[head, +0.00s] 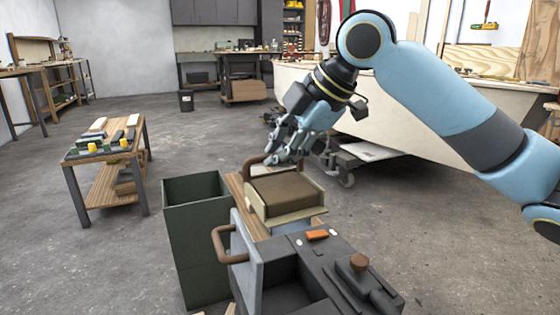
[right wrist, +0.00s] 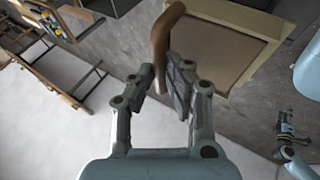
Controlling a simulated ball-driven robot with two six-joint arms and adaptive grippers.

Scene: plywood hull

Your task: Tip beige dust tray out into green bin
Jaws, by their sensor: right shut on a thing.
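The beige dust tray (head: 318,213) shows in the middle of the head view, roughly level, with a brown fill inside its rim. Its brown handle rises at its far left side and shows in the right wrist view (right wrist: 160,45). My right gripper (head: 280,158) is shut on this handle, with its fingers on both sides of it. The tray also shows in the right wrist view (right wrist: 262,22). The green bin (head: 195,240) stands upright just left of the tray, its open top facing up. I cannot tell whether the tray touches the surface below. My left gripper is out of view.
A dark grey machine (head: 335,262) with an open cavity, an orange piece (head: 317,235) and a brown knob stands in front. Its grey door (head: 246,255) stands open beside the bin. A low wooden table (head: 108,165) is at left. The floor between is clear.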

